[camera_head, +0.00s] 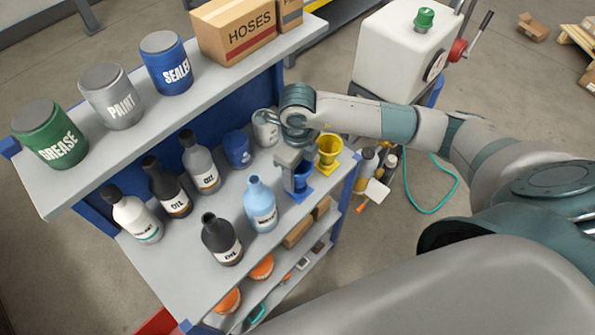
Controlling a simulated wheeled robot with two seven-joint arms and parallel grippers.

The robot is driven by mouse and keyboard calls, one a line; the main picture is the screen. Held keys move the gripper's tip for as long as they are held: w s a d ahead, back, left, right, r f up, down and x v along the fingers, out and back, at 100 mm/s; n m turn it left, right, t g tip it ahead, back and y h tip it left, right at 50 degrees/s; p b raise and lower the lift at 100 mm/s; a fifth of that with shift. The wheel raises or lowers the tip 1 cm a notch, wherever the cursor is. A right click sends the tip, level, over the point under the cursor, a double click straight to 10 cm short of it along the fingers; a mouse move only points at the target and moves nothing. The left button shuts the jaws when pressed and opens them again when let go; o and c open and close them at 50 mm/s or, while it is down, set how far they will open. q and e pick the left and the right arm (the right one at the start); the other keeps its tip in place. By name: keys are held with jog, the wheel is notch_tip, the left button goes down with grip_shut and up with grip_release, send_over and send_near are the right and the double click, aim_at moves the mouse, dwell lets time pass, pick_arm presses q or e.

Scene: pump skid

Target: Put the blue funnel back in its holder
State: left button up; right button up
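The blue funnel (302,176) is upright at the right end of the shelf unit's middle shelf, above a blue square base (302,196). I cannot tell whether it is seated in this base or just above it. My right gripper (289,180) points down at the funnel's left side, touching or nearly touching it. It hides part of the funnel, and its fingertips are too small and covered to show if they are closed on the rim. My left gripper is not in view.
A yellow funnel (329,148) stands just behind the blue one. A light blue bottle (261,204), a dark oil bottle (221,239) and a blue can (237,149) are to the left. The upper shelf (220,70) holds paint cans and boxes. A white tank (400,55) stands behind the arm.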

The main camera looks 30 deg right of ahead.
jog(key=shift+f+b, duration=1.75)
dwell(0.5)
jog(key=o, duration=1.3)
jog(key=shift+c, duration=0.2)
jog(key=shift+r, duration=0.1)
notch_tip(320, 180, up, 16)
jog(key=b, duration=0.3)
jog(key=shift+r, duration=0.65)
